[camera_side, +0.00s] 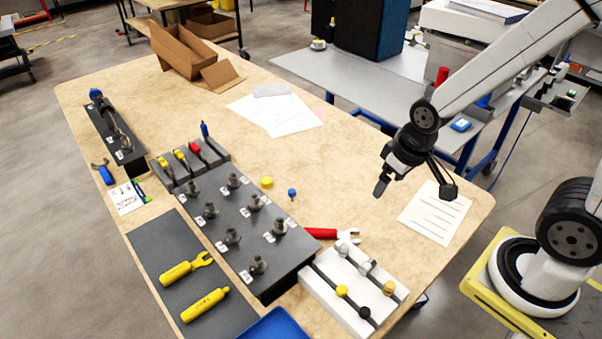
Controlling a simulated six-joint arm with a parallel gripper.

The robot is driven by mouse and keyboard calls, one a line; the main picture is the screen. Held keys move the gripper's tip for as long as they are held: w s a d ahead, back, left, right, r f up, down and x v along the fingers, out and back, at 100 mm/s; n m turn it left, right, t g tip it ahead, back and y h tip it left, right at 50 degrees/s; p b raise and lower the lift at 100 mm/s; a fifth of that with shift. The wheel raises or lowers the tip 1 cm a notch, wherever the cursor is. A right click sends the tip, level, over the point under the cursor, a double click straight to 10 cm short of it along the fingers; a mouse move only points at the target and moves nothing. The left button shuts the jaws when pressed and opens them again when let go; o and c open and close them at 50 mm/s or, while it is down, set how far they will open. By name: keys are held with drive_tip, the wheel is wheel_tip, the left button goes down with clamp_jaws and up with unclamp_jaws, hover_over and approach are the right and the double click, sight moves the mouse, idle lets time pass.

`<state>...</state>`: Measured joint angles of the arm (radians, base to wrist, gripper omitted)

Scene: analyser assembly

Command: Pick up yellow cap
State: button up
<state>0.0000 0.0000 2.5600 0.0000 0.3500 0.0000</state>
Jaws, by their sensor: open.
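A small yellow cap (267,183) sits on the wooden table, just right of the dark block with several grey fittings. A small blue cap-like part (292,193) stands close to its right. My gripper (414,190) is open and empty, with its fingers spread and pointing down. It hangs above the right part of the table, to the right of the yellow cap and well apart from it. Other yellow knob-like parts (341,291) show on the white fixture at the front.
The dark fitting block (265,285) and white fixture (325,293) stand at the front. Papers (436,212) lie under my gripper and further back (283,117). An open cardboard box (178,52) stands at the back. The table's middle is clear.

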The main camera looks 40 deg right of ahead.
drive_tip(key=n+t+y, duration=0.2)
drive_tip(key=n, duration=0.3)
hover_over(268, 180)
drive_tip(key=s, duration=0.3)
wheel_tip(268, 180, down, 15)
drive_tip(key=shift+d, duration=0.45)
drive_tip(key=shift+f, duration=0.15)
drive_tip(key=shift+w+a+f+g, duration=0.15)
drive_tip(key=shift+w+f, duration=0.1)
drive_tip(key=shift+f, duration=0.35)
drive_tip(key=shift+w+a+f+g, duration=0.15)
drive_tip(key=shift+w+f, duration=0.1)
drive_tip(key=shift+f, duration=0.3)
drive_tip(key=shift+d, duration=0.1)
drive_tip(key=shift+x, duration=2.6)
